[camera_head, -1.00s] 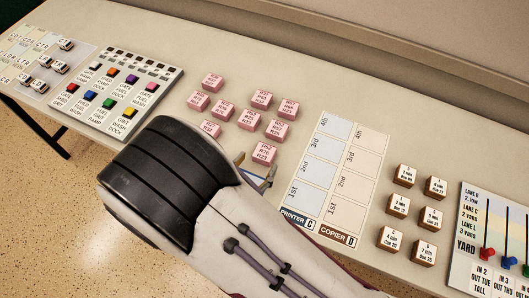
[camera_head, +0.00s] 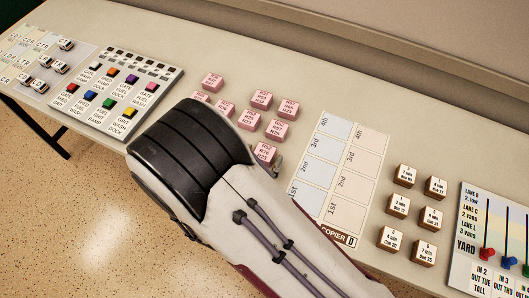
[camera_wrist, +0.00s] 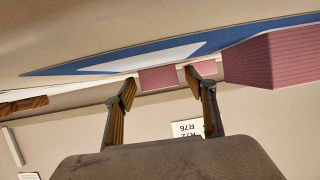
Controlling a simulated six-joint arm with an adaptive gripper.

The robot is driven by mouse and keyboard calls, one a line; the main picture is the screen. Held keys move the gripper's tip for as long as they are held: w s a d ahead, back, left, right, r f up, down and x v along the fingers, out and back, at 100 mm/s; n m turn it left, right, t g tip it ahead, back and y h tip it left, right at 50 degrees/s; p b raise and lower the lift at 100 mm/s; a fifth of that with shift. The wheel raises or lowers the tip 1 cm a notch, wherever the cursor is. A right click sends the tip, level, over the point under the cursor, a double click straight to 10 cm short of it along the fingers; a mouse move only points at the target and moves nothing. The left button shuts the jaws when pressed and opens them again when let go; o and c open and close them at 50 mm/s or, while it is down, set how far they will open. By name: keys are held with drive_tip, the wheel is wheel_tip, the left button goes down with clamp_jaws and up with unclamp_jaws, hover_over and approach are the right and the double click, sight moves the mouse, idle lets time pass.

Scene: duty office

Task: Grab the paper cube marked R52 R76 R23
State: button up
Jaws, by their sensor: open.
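Several pink paper cubes stand in a cluster on the desk in the head view. The front one (camera_head: 265,152) has small print that seems to read R52 R76 R23, but I cannot be sure. My gripper (camera_wrist: 160,76) is open in the wrist view, its two fingers apart. A pink block (camera_wrist: 157,79) shows beyond the gap between the fingertips, and a larger pink block (camera_wrist: 270,60) is to the right. A white label (camera_wrist: 187,129), upside down, seems to read R72 R76; the right finger partly hides it. In the head view my arm hides most of the gripper, beside the front cube.
A printer and copier card (camera_head: 340,165) lies right of the pink cubes, with brown-sided cubes (camera_head: 397,205) beyond it. A button panel (camera_head: 120,90) is at the left, and a slider board (camera_head: 490,235) at the far right. Bare desk lies behind the cubes.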

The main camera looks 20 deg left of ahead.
drive_tip(key=c, duration=1.2)
drive_tip(key=shift+r, duration=0.1)
drive_tip(key=shift+r, duration=4.9)
